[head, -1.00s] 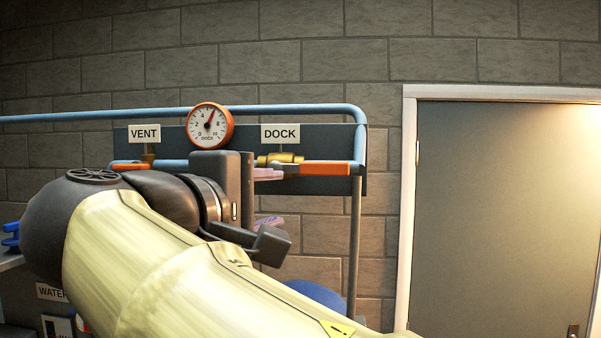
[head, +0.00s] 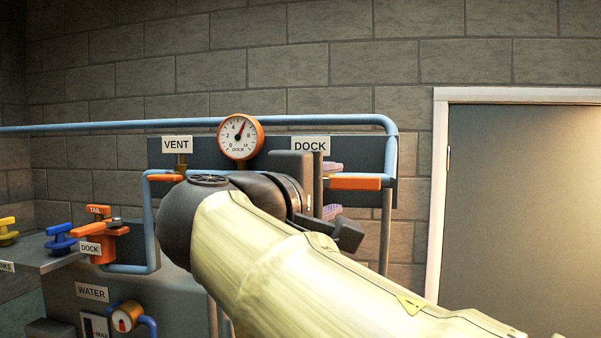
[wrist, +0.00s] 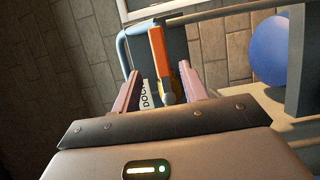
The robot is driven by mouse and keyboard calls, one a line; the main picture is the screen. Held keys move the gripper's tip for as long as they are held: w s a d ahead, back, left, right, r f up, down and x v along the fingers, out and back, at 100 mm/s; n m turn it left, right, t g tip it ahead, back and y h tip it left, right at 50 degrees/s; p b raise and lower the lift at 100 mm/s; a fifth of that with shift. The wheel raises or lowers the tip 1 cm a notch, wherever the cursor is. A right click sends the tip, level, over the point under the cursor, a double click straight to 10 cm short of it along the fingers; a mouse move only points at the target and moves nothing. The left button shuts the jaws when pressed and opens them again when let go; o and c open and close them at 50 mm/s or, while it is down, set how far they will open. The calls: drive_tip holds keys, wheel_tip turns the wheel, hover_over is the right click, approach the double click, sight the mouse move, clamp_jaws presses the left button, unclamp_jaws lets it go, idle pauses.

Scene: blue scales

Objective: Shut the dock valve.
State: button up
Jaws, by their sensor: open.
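The dock valve's orange handle (head: 354,183) lies level on the wall panel, pointing right, below the white DOCK sign (head: 310,145). Its brass body is hidden behind my gripper in the head view. My gripper (head: 333,190) is open, with one pink finger above the other and the handle's height between them. In the wrist view, the orange handle (wrist: 157,50) shows between and beyond the fingertips of my gripper (wrist: 160,73); I cannot tell whether either finger touches it. The DOCK sign (wrist: 146,93) is beside the left finger there.
A VENT valve with an orange handle (head: 165,178) and a round gauge (head: 240,138) are to the left. A blue pipe (head: 300,122) runs above the panel. A bench (head: 60,262) with blue, yellow and orange fittings stands lower left. A door (head: 530,210) is at right.

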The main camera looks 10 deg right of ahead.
sight(351, 184)
drive_tip(key=p+x, duration=0.4)
drive_tip(key=x, duration=0.6)
drive_tip(key=shift+a+r, duration=0.1)
drive_tip(key=shift+w+d, duration=0.2)
clamp_jaws()
